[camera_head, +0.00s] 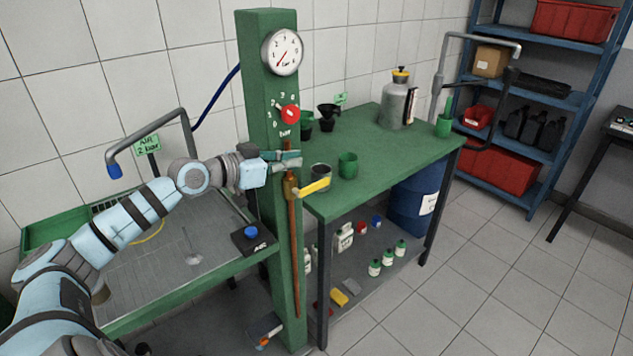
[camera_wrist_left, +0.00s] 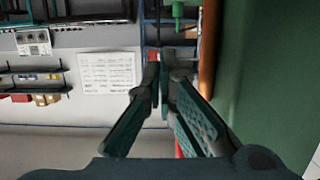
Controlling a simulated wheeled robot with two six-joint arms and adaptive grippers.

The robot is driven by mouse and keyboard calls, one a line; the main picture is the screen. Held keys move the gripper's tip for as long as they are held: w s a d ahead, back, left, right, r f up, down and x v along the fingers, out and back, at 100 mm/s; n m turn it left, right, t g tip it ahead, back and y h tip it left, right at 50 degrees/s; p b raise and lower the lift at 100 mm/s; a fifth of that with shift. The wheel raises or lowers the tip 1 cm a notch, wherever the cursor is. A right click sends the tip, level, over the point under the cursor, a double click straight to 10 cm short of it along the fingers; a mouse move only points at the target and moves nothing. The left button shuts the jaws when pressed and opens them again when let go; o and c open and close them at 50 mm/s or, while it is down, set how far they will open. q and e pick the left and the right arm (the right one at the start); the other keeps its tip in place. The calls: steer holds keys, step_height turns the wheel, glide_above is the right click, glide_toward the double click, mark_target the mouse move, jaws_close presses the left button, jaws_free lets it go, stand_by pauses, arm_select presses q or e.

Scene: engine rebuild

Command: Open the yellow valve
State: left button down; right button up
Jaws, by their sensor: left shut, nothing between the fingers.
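The yellow valve lever (camera_head: 314,187) sticks out to the right from a brass fitting (camera_head: 290,187) on the copper pipe (camera_head: 294,250), slightly tilted up at its free end. The pipe runs down the front of the green post (camera_head: 262,100). My left gripper (camera_head: 299,160) is shut and empty, just above the lever and in front of the post. In the left wrist view its fingers (camera_wrist_left: 166,80) converge at the tips, with the copper pipe (camera_wrist_left: 208,50) and green post (camera_wrist_left: 275,60) to their right. The lever cannot be made out there. My right gripper is not in view.
The post carries a gauge (camera_head: 283,52) and a red knob (camera_head: 290,114). A green bench (camera_head: 385,160) with cups and a grey canister (camera_head: 397,104) stands right of the post. A wash table (camera_head: 170,300) lies below my left arm. Floor at front right is clear.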

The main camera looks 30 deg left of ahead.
arm_select(q)
steer(key=shift+p+x, duration=0.75)
steer(key=shift+x, duration=0.3)
glide_above(316, 184)
steer(key=f, duration=0.1)
steer(key=shift+f, duration=2.35)
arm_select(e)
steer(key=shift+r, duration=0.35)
arm_select(q)
steer(key=shift+d, duration=0.1)
steer(key=shift+w+g+p, duration=0.1)
steer(key=shift+g+p, duration=0.2)
steer(key=shift+p, duration=0.45)
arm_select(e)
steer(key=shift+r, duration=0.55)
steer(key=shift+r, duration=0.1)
